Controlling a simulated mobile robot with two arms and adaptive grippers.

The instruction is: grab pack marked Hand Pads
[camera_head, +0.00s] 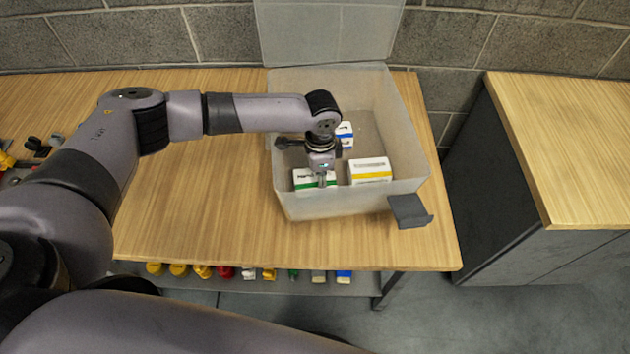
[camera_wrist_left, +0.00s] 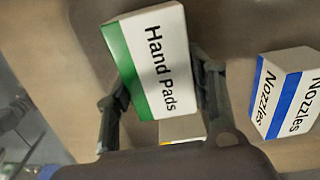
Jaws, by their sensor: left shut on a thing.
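The pack marked Hand Pads (camera_wrist_left: 157,62) is a white box with a green band. It sits between the two fingers of my left gripper (camera_wrist_left: 158,90) in the left wrist view, with the fingers shut on its sides. In the head view the pack (camera_head: 305,181) is at the front left inside the clear bin, below my left gripper (camera_head: 322,184), which points down and hides part of it. I cannot tell whether the pack is off the bin floor. My right gripper is in neither view.
The clear bin (camera_head: 400,204) has walls all round and its lid raised behind. A yellow-banded box (camera_head: 370,168) lies right of the pack. A blue-banded Nozzles box (camera_wrist_left: 285,92) stands farther back.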

